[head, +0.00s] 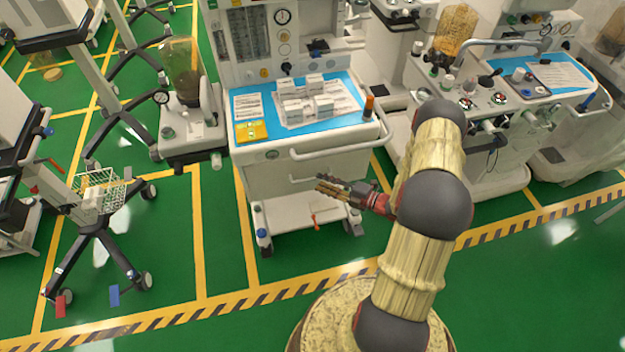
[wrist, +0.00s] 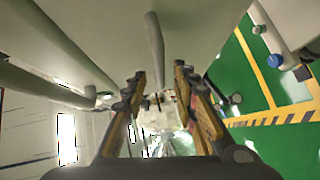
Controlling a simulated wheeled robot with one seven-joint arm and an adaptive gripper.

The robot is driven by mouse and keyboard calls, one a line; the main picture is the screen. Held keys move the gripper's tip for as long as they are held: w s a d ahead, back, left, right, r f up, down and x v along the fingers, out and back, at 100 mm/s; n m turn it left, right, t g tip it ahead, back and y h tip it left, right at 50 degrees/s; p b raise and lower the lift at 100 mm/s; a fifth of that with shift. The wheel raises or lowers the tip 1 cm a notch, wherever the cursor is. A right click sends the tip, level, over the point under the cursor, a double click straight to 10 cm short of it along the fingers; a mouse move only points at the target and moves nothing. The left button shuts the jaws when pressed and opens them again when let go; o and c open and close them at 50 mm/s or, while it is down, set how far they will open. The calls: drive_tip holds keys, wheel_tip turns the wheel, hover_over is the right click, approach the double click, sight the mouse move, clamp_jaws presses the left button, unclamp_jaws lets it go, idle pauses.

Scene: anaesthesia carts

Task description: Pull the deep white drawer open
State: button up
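The deep white drawer (head: 275,190) is the lower front of the middle cart, below a shallower front with its own bar handle (head: 335,149). It looks closed. Its light handle (head: 303,180) is partly hidden by my gripper (head: 319,184), which is in front of the drawer's right half, fingers pointing left. In the wrist view my gripper (wrist: 160,78) has its two fingers apart, with a visible gap. A pale grey bar (wrist: 156,45) runs down toward the gap between the fingertips. I cannot tell whether they touch it.
The cart's blue top (head: 345,108) carries white boxes (head: 305,108), a yellow packet (head: 250,131) and a brown bottle (head: 368,107). Another cart (head: 480,165) stands close on the right. A wheeled stand with a wire basket (head: 97,178) is at left.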

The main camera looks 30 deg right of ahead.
sight(313, 179)
drive_tip(key=b+x, duration=0.1)
drive_tip(key=x, duration=0.4)
drive_tip(key=c, duration=0.3)
drive_tip(key=c, duration=0.4)
clamp_jaws()
idle(0.3)
